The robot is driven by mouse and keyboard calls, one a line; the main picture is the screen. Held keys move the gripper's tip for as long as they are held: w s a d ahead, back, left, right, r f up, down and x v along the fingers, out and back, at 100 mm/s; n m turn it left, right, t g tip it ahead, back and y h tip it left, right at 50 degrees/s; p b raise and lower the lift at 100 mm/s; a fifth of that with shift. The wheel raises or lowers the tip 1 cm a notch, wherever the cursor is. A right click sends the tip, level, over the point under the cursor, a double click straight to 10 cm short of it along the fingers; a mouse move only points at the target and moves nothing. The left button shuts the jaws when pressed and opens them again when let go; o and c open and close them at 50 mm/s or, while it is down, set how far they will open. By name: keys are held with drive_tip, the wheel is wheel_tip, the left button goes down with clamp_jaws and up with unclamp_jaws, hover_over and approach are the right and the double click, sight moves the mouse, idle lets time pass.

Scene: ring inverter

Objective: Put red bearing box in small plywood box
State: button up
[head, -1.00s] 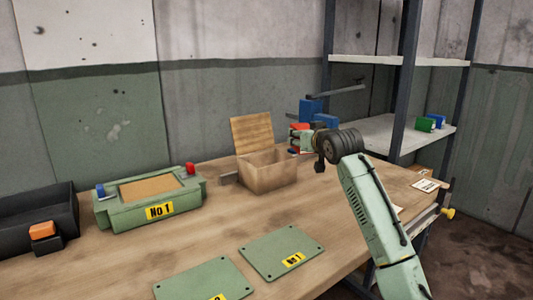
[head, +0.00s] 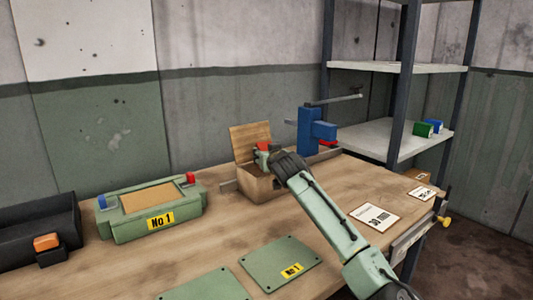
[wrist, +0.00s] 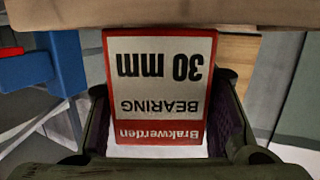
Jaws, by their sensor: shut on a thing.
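My gripper (head: 266,152) is shut on the red bearing box (head: 263,146), mostly hidden behind it in the head view. In the wrist view the red bearing box (wrist: 160,85) sits between both fingers, its white label reading "30 mm" upside down. The small plywood box (head: 258,188) stands on the bench with its lid (head: 250,140) raised at the back. My gripper is over its opening in the head view. My arm hides the right part of the plywood box, and I cannot tell how deep the bearing box is.
A blue press-like tool (head: 311,132) stands right of the plywood box. A green No 1 casing (head: 130,226) is at the left, with two green plates (head: 280,262) in front. A "30 mm" card (head: 375,216) lies at the right. Shelving (head: 385,135) stands behind.

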drive_tip(key=shift+a, duration=0.1)
drive_tip(key=o, duration=1.5)
drive_tip(key=shift+o, duration=0.2)
